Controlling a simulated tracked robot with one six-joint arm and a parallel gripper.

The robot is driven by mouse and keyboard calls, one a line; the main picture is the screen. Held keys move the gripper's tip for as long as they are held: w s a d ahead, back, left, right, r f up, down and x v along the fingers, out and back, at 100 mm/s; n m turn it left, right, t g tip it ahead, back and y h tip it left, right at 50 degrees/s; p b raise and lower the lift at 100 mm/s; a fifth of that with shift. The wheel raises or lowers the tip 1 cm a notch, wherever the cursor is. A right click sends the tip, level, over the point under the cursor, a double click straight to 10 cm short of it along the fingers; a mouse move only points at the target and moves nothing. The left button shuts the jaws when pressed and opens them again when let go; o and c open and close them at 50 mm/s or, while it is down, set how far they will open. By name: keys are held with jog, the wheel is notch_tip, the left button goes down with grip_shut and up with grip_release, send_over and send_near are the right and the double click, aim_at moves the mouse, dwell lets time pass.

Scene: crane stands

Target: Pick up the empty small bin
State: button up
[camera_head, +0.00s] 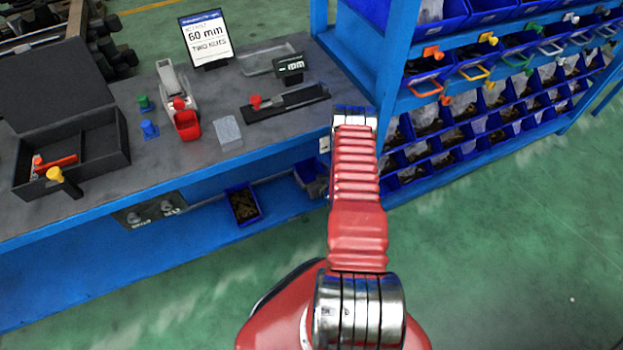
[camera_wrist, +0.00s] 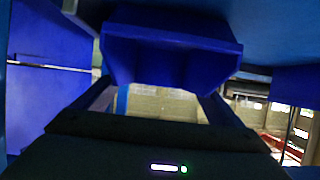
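A small blue bin (camera_wrist: 170,50) fills the upper middle of the wrist view, just beyond my gripper (camera_wrist: 159,92). No contents show in it from this angle. My two dark fingers stand apart, with their tips by the left and right sides of the bin's lower part. Whether they touch it cannot be told. In the head view, a small blue bin (camera_head: 311,178) sits on the low shelf under the workbench, and no brown parts show in it. Another blue bin (camera_head: 243,204) to its left holds brown parts. My gripper is hidden behind my red arm there.
The workbench (camera_head: 105,190) carries a black open case (camera_head: 105,160), red and grey tools and a sign (camera_head: 206,38). A blue rack (camera_head: 375,75) of several filled bins stands at the right. Green floor (camera_head: 500,260) is clear in front.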

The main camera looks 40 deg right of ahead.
jog(key=c, duration=0.9)
jog(key=shift+r, duration=0.1)
jog(key=shift+r, duration=4.95)
